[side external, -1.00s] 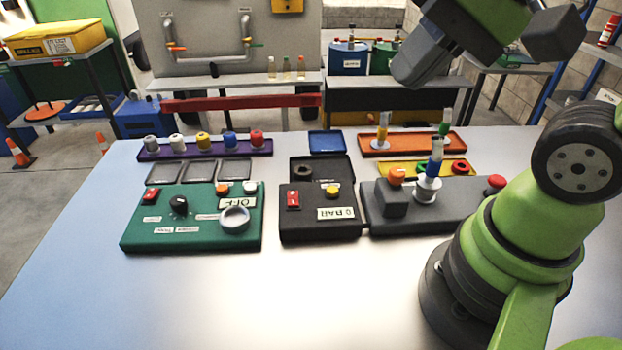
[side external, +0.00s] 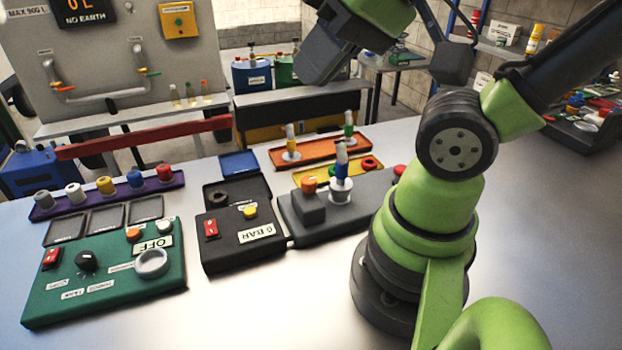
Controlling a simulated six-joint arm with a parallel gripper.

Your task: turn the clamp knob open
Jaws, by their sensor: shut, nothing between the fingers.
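An orange knob (side external: 309,184) sits on a dark grey block of the grey clamp fixture (side external: 362,205); I take it for the clamp knob. Beside it, a blue-and-white piece (side external: 341,165) stands upright in a white round holder (side external: 340,192). A red button (side external: 399,170) is at the fixture's right end. My gripper (side external: 312,75) is high above and behind the fixture, at the top of the view, apart from the knob. It is shut and empty. Its fingertips are hard to make out. I cannot tell the knob's turn position.
The black box (side external: 240,238) and green panel (side external: 110,290) stand left of the fixture. The orange tray (side external: 355,143) behind it holds upright pieces. A yellow tray (side external: 305,177) and a purple rack (side external: 105,205) with several coloured caps also lie there. The front table is clear.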

